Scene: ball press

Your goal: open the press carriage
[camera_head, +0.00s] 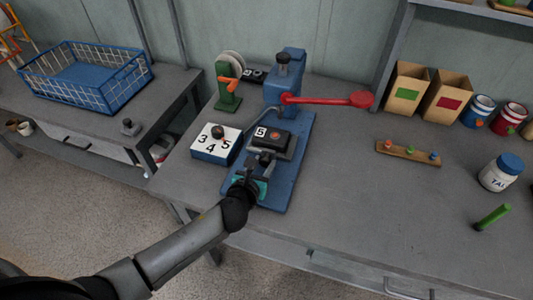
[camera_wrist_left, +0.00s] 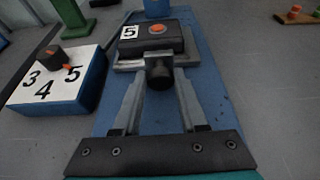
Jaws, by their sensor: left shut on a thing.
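The blue press (camera_head: 285,95) stands on the grey workbench, with a red lever (camera_head: 325,99) sticking out to the right. Its carriage (camera_head: 274,142) is a dark block with a "5" label and an orange button, on a grey plate over the blue base, in front of the column. It also shows at the top of the left wrist view (camera_wrist_left: 152,42). A black knob (camera_wrist_left: 159,71) is at the carriage's front. My left gripper (camera_head: 262,163) is shut on this knob, its fingers on either side. My right gripper is not in view.
A white-topped blue box (camera_head: 211,152) with numbers 3, 4, 5 and a dark knob stands left of the press. A green stand with a reel (camera_head: 229,85) is behind it. A wooden peg strip (camera_head: 408,153) and jar (camera_head: 501,172) are right. Bench between is clear.

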